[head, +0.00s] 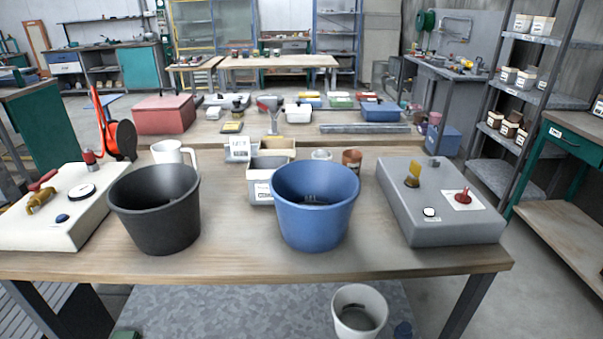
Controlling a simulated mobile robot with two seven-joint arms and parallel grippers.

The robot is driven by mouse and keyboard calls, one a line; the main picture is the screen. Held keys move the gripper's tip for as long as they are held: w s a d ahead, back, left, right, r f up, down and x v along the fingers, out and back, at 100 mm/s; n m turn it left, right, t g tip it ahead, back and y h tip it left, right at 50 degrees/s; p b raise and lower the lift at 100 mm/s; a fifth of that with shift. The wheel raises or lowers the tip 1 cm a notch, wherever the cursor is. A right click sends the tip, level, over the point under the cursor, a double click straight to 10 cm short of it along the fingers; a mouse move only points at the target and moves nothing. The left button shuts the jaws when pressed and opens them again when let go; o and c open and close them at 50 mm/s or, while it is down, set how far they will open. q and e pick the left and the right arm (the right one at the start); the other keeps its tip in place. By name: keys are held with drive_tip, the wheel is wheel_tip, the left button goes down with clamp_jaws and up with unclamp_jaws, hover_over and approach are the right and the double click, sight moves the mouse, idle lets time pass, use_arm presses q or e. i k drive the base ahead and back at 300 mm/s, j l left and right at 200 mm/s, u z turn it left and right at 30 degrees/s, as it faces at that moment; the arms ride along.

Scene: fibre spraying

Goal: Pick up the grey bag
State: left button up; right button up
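I cannot make out a clear grey bag in the head view. A small grey container with a white label (260,191) stands on the near table, partly hidden behind the blue bucket (310,228). A dark grey bucket (157,222) stands upright to its left. A grey flat box (440,231) with a yellow part, a red knob and a white button lies at the right end of the table. Neither of my grippers is in view.
The near wooden table (245,259) also holds a white control box (38,232), a white jug (172,152) and a brown cup (352,160). A white bucket (355,305) stands below. Shelves rise at right. The table's front strip is clear.

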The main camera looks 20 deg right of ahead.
sight(259, 171)
drive_tip(key=i+j+z, duration=0.4)
drive_tip(key=i+j, duration=1.1)
drive_tip(key=i+l+z, duration=0.05)
